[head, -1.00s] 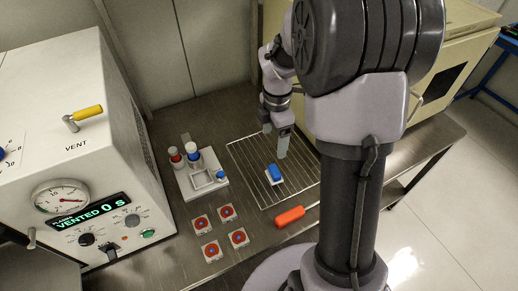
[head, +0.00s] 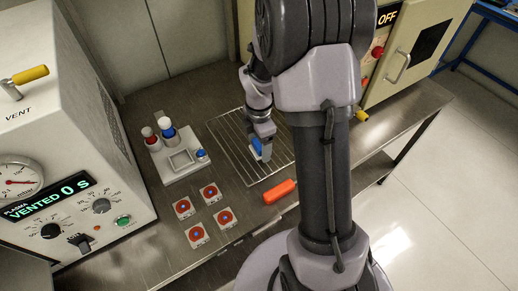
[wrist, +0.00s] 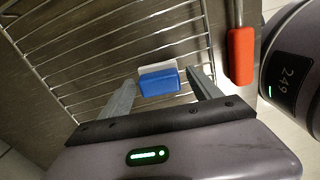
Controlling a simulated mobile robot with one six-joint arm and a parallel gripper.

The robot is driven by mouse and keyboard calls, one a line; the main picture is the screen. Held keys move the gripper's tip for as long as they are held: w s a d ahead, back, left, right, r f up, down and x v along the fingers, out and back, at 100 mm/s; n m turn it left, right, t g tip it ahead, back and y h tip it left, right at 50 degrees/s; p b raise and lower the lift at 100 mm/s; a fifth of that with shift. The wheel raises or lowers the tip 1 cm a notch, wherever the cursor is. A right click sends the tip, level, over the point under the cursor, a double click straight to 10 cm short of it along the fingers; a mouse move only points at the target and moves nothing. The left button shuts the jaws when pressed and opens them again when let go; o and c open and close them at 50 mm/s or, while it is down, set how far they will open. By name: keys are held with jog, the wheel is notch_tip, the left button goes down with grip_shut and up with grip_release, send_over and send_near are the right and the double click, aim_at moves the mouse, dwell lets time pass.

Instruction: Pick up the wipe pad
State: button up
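The wipe pad, a blue block on a white base, sits on the wire rack (head: 228,143); its blue part (head: 256,146) is partly hidden by my gripper in the head view. In the wrist view the wipe pad (wrist: 159,79) lies between and just beyond my two fingertips. My gripper (wrist: 160,88) is open, one finger on each side of the pad, with gaps visible to both fingers. In the head view my gripper (head: 262,143) is down at the pad.
An orange-red handle (head: 280,191) lies just in front of the rack. Several red-and-white square pieces (head: 209,192) lie to the left. A white holder with two bottles (head: 180,160) stands behind them. The plasma machine (head: 60,130) is at far left, a cream oven (head: 410,50) at back right.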

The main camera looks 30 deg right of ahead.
jog(key=c, duration=1.2)
jog(key=shift+o, duration=0.2)
jog(key=shift+r, duration=0.1)
jog(key=shift+r, duration=0.2)
notch_tip(320, 180, up, 4)
jog(key=p, duration=0.2)
jog(key=shift+f+p, duration=0.2)
jog(key=shift+p, duration=0.15)
jog(key=s+p, duration=0.3)
jog(key=s, duration=1.3)
jog(key=shift+r, duration=0.4)
